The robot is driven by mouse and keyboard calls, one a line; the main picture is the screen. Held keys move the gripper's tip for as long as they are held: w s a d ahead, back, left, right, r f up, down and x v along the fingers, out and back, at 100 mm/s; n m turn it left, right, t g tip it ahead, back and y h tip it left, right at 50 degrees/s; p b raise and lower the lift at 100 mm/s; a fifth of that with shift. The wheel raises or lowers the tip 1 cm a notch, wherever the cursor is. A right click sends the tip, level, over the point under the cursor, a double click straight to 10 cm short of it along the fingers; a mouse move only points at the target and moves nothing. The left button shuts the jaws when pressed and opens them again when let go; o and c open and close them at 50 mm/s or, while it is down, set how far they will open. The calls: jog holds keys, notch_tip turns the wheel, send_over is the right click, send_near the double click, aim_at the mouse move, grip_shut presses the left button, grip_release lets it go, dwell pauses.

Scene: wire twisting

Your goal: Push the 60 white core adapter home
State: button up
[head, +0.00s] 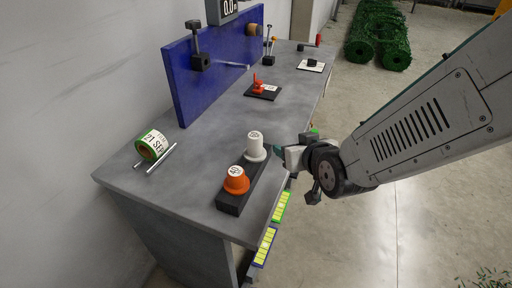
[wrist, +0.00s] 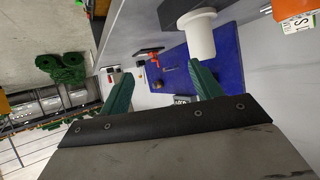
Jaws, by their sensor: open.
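The white core adapter (head: 255,146) stands upright at the far end of a black block on the grey bench; the mark on its top is too small to read surely. In the wrist view the white adapter (wrist: 199,36) shows just past the right fingertip. An orange adapter (head: 236,180) stands at the near end of the block. My gripper (head: 280,151) is at the right side of the white adapter, over the bench's edge. In the wrist view my gripper (wrist: 160,82) has its green fingers spread with nothing between them. Whether a finger touches the adapter I cannot tell.
The black block (head: 231,204) lies along the bench's right edge. A green-rimmed label roll (head: 151,146) rests on rods at the left. A blue panel (head: 205,85) stands behind. A red device (head: 259,86) sits farther back. The middle of the grey bench (head: 197,140) is clear.

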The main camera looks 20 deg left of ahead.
jog(key=n+t+y, duration=0.1)
jog(key=y, duration=0.1)
send_near(258, 146)
jog(key=x, duration=0.4)
jog(key=shift+a+f, duration=0.3)
jog(key=shift+f, duration=0.05)
jog(key=x, duration=0.7)
jog(key=shift+w+a+r, duration=0.1)
jog(key=shift+w+r, duration=0.05)
jog(key=shift+w, duration=0.3)
jog(key=c, duration=1.2)
